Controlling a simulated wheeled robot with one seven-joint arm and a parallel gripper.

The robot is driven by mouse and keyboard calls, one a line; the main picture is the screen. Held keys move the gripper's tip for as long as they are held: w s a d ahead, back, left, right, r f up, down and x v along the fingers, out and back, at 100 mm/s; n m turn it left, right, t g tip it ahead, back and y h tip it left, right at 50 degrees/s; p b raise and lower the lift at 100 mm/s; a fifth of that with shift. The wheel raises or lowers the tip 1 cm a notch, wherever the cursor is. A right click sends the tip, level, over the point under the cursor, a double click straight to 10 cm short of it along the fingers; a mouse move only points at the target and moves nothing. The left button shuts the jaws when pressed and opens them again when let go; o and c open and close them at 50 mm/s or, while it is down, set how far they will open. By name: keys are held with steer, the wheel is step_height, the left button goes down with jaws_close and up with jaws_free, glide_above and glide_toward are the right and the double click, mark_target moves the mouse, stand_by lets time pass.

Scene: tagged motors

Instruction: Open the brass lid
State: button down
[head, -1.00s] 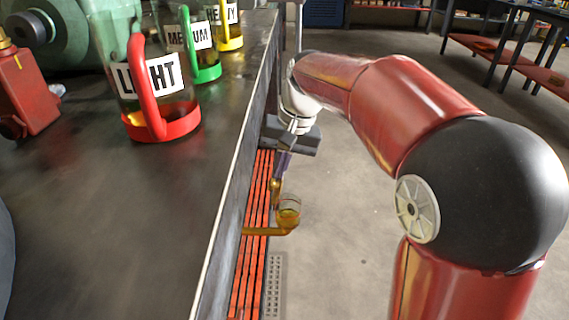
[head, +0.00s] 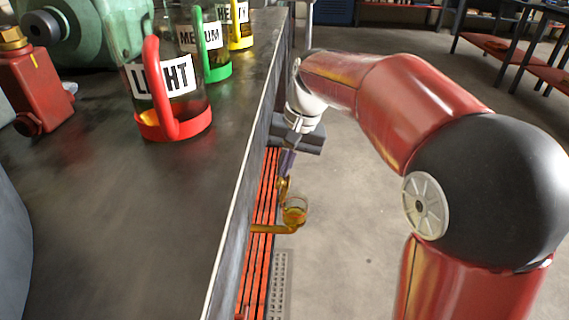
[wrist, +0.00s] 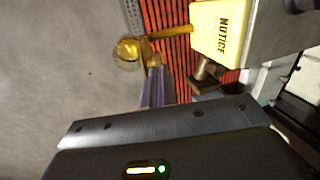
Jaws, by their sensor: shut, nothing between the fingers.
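A small glass cup (head: 294,216) with amber and brass colour sits at the end of a brass pipe (head: 268,229) beside the bench's side. A brass piece (head: 283,189), apparently the lid, stands up at the cup's left rim. In the wrist view the round brass cup (wrist: 127,49) is left of the fingers, its pipe running right. My gripper (head: 285,178) is shut and empty, pointing down, with its tips close to the brass piece; its tips also show in the wrist view (wrist: 155,64). I cannot tell whether they touch it.
The dark bench top (head: 110,215) fills the left, its edge close to my gripper. Jugs labelled LIGHT (head: 172,128), MEDIUM (head: 217,72) and HEAVY (head: 241,40) stand on it. A yellow NOTICE box (wrist: 215,32) is right of the fingers. Open floor (head: 350,230) lies right.

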stand_by(0.4)
steer(key=shift+d+f, duration=0.2)
steer(key=shift+d, duration=0.7)
